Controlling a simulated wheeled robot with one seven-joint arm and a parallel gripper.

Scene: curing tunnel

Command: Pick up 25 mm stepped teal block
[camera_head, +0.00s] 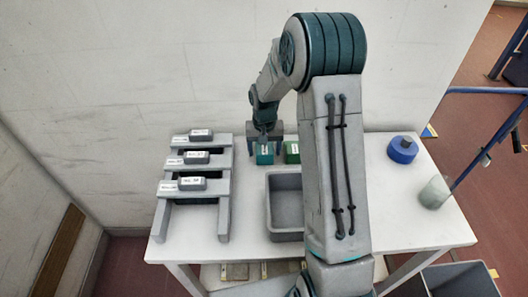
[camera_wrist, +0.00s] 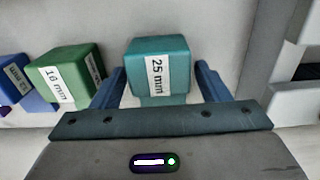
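The teal block (camera_wrist: 174,56) carries a white "25 mm" label and stands upright in the wrist view, with a lower step on its near side. It also shows in the head view (camera_head: 264,158) on the white table, below my gripper (camera_head: 264,136). In the wrist view the fingers of my gripper (camera_wrist: 160,72) stand apart, one on each side of the block. A narrow gap shows at the right finger; the left finger is very close to the block, and contact cannot be told. The lower ends of the fingers are partly hidden in the head view.
A green block (camera_wrist: 65,75) labelled "16 mm" stands left of the teal one in the wrist view, with a blue block (camera_wrist: 14,82) beyond. A grey bin (camera_head: 268,208), a stepped rack (camera_head: 224,190), a blue round item (camera_head: 402,152) and a translucent cup (camera_head: 434,193) are on the table (camera_head: 400,225).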

